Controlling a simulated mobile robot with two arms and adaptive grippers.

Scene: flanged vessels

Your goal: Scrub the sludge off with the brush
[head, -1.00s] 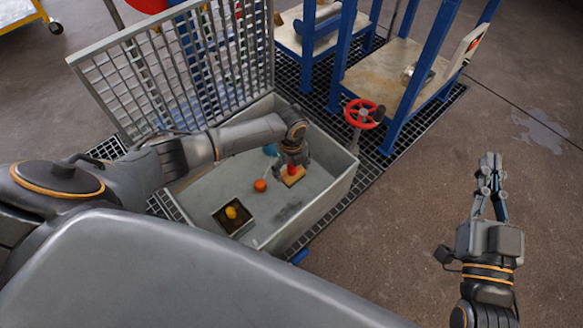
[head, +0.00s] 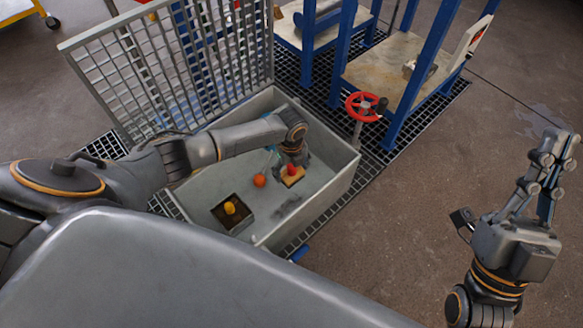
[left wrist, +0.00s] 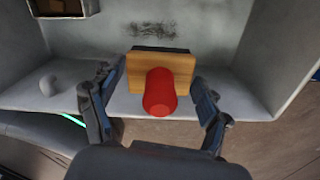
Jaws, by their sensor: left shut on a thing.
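My left gripper (head: 290,166) is down inside the grey open basin (head: 350,165), shut on the brush (head: 292,179). The brush has a red handle, a tan wooden block and a dark underside. In the left wrist view the brush (left wrist: 185,68) sits between the two fingers. A dark smear of sludge (head: 288,207) lies on the basin floor, nearer the front than the brush and apart from it. The smear (left wrist: 155,30) shows above the brush in the left wrist view. My right gripper (head: 556,160) is outside the basin at the far right, above bare floor; its finger gap is unclear.
A square dark-floored recess (head: 232,214) with a yellow piece is in the basin. An orange ball (head: 259,180) lies left of the brush. A grey grating lid (head: 165,75) stands up behind the basin. A red handwheel (head: 364,106) and blue-framed benches (head: 395,75) stand behind.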

